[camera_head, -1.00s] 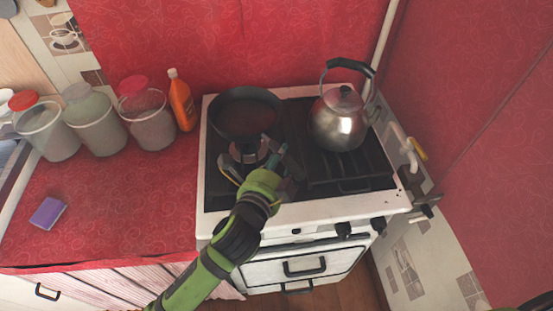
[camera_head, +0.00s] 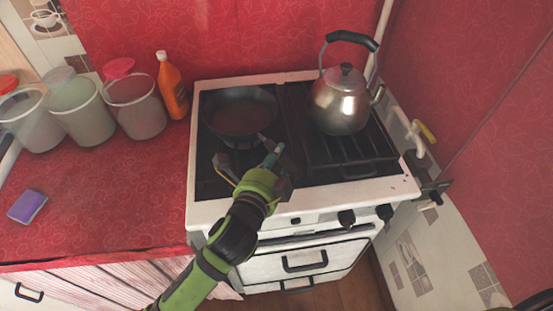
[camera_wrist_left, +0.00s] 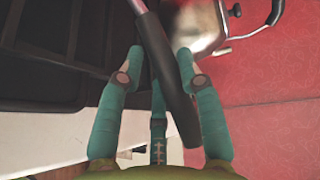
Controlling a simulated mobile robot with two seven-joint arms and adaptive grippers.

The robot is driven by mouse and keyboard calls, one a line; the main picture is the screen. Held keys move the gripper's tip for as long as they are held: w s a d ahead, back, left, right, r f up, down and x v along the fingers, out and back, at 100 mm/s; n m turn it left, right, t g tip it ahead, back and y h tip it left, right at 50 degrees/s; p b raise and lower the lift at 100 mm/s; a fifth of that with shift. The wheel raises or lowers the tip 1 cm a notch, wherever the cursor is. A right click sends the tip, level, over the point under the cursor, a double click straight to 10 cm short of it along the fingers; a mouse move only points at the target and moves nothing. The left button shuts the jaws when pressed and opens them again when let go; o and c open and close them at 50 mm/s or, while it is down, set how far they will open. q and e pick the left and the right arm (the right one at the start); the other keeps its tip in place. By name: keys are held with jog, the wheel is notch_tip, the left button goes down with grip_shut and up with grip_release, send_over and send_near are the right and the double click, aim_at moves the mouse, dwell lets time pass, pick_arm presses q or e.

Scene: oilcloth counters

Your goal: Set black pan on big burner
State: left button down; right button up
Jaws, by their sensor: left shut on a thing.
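The black pan (camera_head: 240,112) is over the left rear part of the stove top, with its round rim facing up. I cannot tell whether its base touches the grate. My left gripper (camera_head: 248,158) is shut on the pan's handle at the front of the pan. The left wrist view shows the dark handle (camera_wrist_left: 172,75) between the teal fingers of the left gripper (camera_wrist_left: 160,70). The burner under the pan is hidden, so its size cannot be seen. My right gripper is not in view.
A steel kettle (camera_head: 341,100) stands on the right rear of the white stove (camera_head: 300,206). An orange bottle (camera_head: 172,87) and several jars (camera_head: 135,105) line the counter at left. A purple sponge (camera_head: 27,206) lies nearer the front. The front right grate is clear.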

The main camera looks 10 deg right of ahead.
pick_arm(q)
jog(key=shift+f, duration=0.1)
dwell(0.7)
jog(key=c, duration=0.7)
grip_release()
jog(key=shift+c, duration=0.2)
